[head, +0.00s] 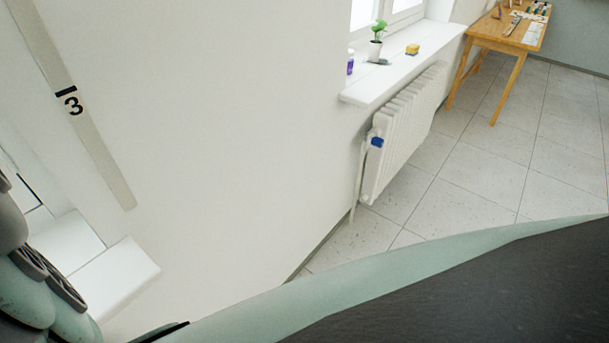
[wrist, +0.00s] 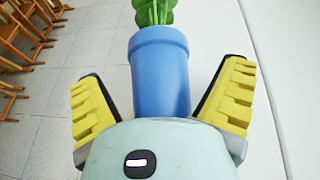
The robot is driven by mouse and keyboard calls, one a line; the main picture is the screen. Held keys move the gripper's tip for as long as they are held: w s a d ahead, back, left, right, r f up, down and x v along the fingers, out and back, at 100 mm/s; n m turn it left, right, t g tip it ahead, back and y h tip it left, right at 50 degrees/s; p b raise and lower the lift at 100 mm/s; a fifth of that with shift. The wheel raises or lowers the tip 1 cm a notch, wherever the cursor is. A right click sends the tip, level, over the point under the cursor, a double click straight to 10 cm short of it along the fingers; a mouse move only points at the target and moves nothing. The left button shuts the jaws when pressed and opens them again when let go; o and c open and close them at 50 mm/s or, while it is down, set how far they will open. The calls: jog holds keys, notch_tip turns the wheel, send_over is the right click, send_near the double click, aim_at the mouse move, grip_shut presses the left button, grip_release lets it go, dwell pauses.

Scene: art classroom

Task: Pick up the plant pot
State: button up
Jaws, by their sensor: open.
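A blue plant pot (wrist: 160,75) with a thick rim and green leaves (wrist: 154,12) shows in the middle of the wrist view. My gripper (wrist: 164,82) is open, with one yellow-padded finger on each side of the pot. Gaps show between the pot and both fingers. The pot's lower end is hidden behind my gripper's body. In the head view, a small white pot with a green plant (head: 378,30) stands on a windowsill. The blue pot and my gripper's fingers do not show in the head view.
The windowsill (head: 388,82) also holds a purple bottle (head: 350,64) and a yellow block (head: 412,49). A white radiator (head: 401,135) is below it. A wooden table (head: 492,28) stands at the back right.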

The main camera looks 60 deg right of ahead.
jog(key=c, duration=1.5)
jog(key=shift+o, duration=0.2)
jog(key=shift+r, duration=0.15)
